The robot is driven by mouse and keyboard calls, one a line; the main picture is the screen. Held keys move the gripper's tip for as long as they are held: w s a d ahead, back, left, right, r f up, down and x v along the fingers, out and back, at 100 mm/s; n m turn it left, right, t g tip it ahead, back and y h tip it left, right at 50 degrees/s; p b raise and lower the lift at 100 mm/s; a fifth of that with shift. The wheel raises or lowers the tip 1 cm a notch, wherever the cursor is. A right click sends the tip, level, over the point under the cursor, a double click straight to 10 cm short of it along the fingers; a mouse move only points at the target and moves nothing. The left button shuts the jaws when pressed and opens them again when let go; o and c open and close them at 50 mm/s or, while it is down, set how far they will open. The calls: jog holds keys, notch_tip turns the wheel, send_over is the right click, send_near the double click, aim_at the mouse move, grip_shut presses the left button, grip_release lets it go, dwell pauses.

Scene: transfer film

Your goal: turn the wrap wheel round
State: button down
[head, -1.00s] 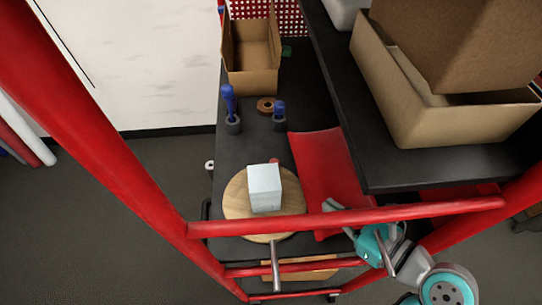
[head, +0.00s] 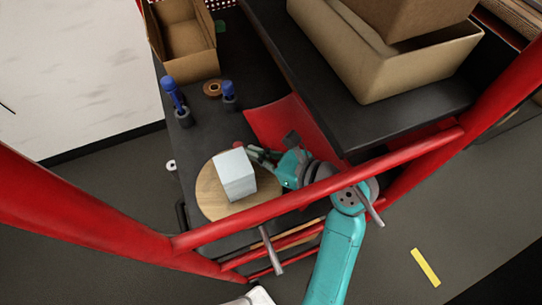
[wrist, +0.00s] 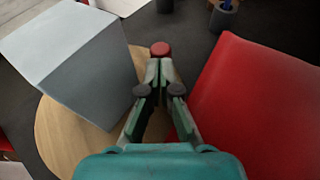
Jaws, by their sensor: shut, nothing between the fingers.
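The wrap wheel is a round pale wooden disc (head: 210,197) on the dark bench; part of it also shows in the wrist view (wrist: 60,140). A pale box (head: 234,175) stands on it and fills the upper left of the wrist view (wrist: 85,75). A red knob (head: 238,146) shows at the wheel's far edge and lies just beyond my fingertips in the wrist view (wrist: 160,48). My gripper (head: 252,153) is shut and empty, beside the box on its right; its fingertips also show in the wrist view (wrist: 161,70). I cannot tell whether they touch the knob.
A red sloped panel (head: 280,122) lies close to the right of my gripper. A black shelf (head: 345,130) with cardboard boxes overhangs the right side. Red frame bars (head: 330,185) cross in front of the bench. Blue-handled tools (head: 172,92) stand in holders farther back.

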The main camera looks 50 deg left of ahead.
jog(key=shift+s+a+f, duration=0.2)
jog(key=shift+a, duration=0.3)
jog(key=shift+a, duration=0.1)
jog(key=shift+s+a+n+g+h, duration=0.3)
jog(key=shift+a+n+g, duration=0.2)
jog(key=shift+a+g, duration=0.1)
jog(key=shift+d, duration=0.1)
jog(key=shift+w, duration=0.1)
